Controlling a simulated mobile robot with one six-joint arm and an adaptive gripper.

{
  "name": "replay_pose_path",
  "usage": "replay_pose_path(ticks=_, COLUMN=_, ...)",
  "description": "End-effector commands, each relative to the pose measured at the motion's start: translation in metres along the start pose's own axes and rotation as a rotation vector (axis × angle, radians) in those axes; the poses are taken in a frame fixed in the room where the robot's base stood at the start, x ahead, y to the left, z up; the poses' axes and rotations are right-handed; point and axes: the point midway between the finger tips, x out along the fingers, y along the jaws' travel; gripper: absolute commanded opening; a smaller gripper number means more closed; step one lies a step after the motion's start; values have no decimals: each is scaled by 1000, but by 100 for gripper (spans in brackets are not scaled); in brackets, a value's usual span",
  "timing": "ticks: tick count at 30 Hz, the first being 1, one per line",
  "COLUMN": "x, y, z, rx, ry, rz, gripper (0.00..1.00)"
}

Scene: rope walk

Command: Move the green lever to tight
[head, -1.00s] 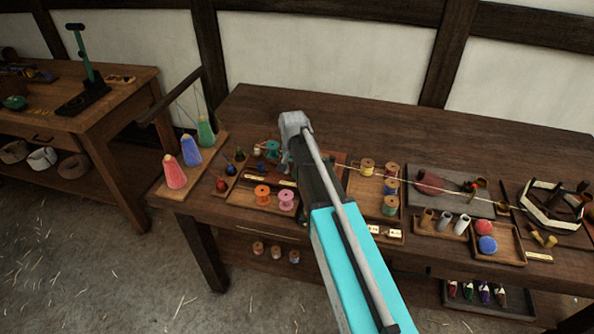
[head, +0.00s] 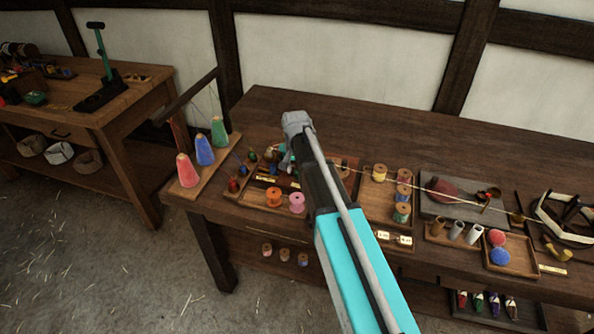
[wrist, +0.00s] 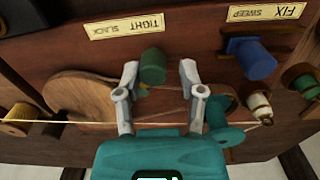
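In the wrist view a green lever knob (wrist: 153,67) stands out from the dark wood panel, close below the TIGHT/SLACK label (wrist: 123,25), which appears upside down. My gripper (wrist: 159,72) is open, with one finger on each side of the green knob. A gap shows on both sides, so the fingers do not appear to press on it. The knob's lower end and mounting are partly hidden.
A blue knob (wrist: 250,58) by the FIX/SWEEP label (wrist: 267,13) stands right of my gripper. A taut cord (wrist: 60,122) crosses below. In the head view, spools (head: 274,197) and coloured cones (head: 188,170) crowd the bench; a tall green-handled tool (head: 103,52) stands on the left table.

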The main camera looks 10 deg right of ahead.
Motion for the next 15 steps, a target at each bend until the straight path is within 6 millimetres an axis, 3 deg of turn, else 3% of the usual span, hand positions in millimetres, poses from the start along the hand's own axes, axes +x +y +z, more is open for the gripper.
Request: replay_pose_path(ticks=15, x=0, y=2, z=1, rx=0, ry=0, rz=-1, gripper=50)
